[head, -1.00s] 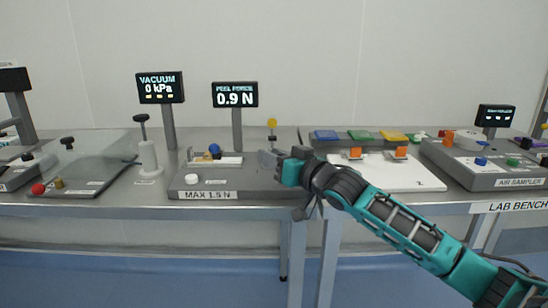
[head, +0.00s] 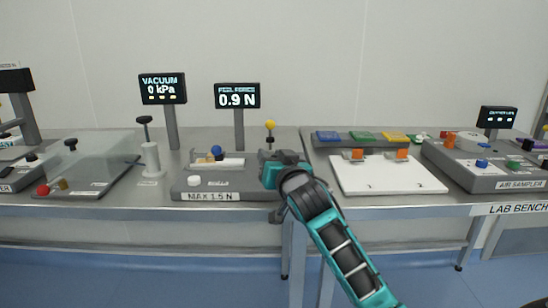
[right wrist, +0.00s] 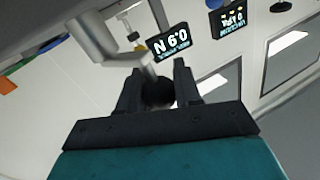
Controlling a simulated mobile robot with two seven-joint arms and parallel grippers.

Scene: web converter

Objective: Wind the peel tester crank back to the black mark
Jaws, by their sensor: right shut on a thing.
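The peel tester (head: 236,186) is a grey base labelled MAX 1.5 N at the front of the bench. Its screen (head: 237,95) reads 0.9 N, and the same screen shows tilted in the right wrist view (right wrist: 168,42). My right gripper (head: 272,157) is at the tester's right end and hides the crank there. In the right wrist view, its fingers are shut on the dark crank knob (right wrist: 158,93), beside a pale metal crank arm (right wrist: 98,38). I cannot make out the black mark. My left gripper is out of view.
A yellow ball on a post (head: 270,125) stands close behind my right gripper. A white board with orange clamps (head: 388,178) lies to the right, and the air sampler (head: 490,176) is beyond it. The vacuum screen (head: 163,88) and a clear-covered unit (head: 95,158) stand left.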

